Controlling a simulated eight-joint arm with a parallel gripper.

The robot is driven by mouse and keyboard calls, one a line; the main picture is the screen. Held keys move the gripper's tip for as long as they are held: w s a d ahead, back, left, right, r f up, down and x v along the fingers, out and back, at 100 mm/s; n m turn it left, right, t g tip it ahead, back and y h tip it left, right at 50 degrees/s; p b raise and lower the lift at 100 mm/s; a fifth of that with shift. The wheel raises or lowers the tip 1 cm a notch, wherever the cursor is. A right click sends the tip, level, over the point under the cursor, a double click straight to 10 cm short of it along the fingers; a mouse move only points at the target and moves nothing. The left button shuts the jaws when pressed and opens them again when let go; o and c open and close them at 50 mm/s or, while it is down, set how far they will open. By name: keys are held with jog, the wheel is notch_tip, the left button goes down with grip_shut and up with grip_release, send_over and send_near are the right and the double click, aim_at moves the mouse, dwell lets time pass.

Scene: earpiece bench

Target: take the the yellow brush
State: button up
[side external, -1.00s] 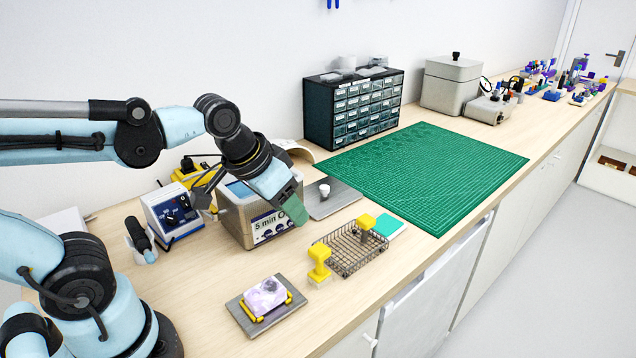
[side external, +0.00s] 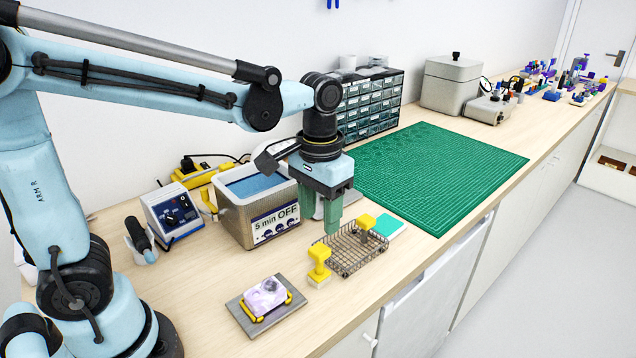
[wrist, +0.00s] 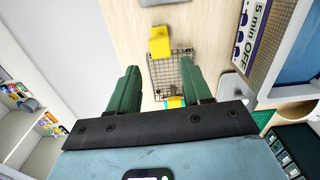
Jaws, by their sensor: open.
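A wire basket (side external: 357,252) sits on the bench with a yellow block-shaped piece at each end. The near-left yellow piece (side external: 319,256) stands upright on a pale base; it also shows in the wrist view (wrist: 160,42), beyond my fingertips. The other yellow piece (side external: 366,221) is at the basket's far side. I cannot tell for sure which one is the yellow brush. My gripper (side external: 332,222) points down above the basket, its green fingers apart and empty. In the wrist view, the basket (wrist: 168,65) shows between my fingers (wrist: 160,78).
A metal tank (side external: 258,205) stands left of my gripper, beside a blue control box (side external: 172,215). A grey plate (side external: 240,318) with a lilac block (side external: 265,295) lies in front. A teal pad (side external: 390,228) lies by the basket. The green mat (side external: 450,180) is clear.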

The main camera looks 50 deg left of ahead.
aim_at(319, 248)
jog(key=shift+f, duration=3.45)
jog(key=shift+c, duration=0.3)
jog(key=c, duration=0.8)
notch_tip(319, 248, up, 11)
